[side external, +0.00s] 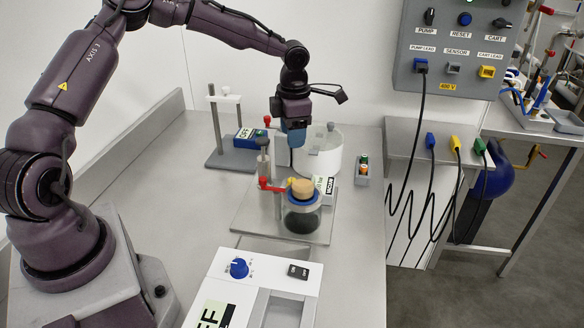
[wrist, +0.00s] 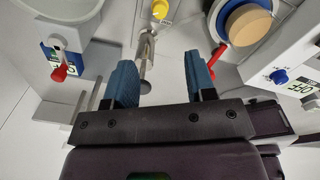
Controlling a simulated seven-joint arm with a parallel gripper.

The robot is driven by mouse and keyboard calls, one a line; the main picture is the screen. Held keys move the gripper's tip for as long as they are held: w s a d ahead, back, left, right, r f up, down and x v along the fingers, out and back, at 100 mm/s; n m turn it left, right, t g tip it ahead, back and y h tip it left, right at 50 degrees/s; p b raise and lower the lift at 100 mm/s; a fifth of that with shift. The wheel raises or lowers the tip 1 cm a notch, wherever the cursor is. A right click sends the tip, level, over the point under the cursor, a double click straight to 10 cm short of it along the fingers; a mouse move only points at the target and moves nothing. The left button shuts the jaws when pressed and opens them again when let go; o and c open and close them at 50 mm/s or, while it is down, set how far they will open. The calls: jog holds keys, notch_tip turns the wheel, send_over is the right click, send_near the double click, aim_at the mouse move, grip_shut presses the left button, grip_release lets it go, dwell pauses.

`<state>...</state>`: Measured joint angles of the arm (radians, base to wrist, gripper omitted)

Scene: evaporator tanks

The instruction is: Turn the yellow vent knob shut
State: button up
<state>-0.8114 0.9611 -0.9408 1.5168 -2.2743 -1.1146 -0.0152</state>
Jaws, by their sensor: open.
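The yellow vent knob (side external: 291,181) shows as a small yellow patch beside the cork-topped jar (side external: 302,222) in the side view. In the wrist view the yellow knob (wrist: 160,9) is at the top edge, partly cut off, beyond my fingertips. I cannot tell its turn position. My gripper (side external: 294,138) points down above the bench, higher than the knob and apart from it. In the wrist view its two blue fingers (wrist: 160,72) are spread wide. A grey metal fitting (wrist: 146,62) appears between them, below; nothing is held.
A red handle (side external: 271,186) sits left of the jar, near the knob. A white tank (side external: 320,150) stands behind. A stand with a blue box (side external: 246,138) is at back left, and a white control unit (side external: 252,285) in front. The bench's left side is clear.

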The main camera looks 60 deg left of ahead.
jog(key=f+n, duration=0.1)
jog(key=f, duration=0.5)
jog(key=f+n, duration=0.1)
jog(key=f, duration=0.6)
jog(key=shift+a+f, duration=0.1)
jog(key=shift+a, duration=0.1)
jog(key=c, duration=0.9)
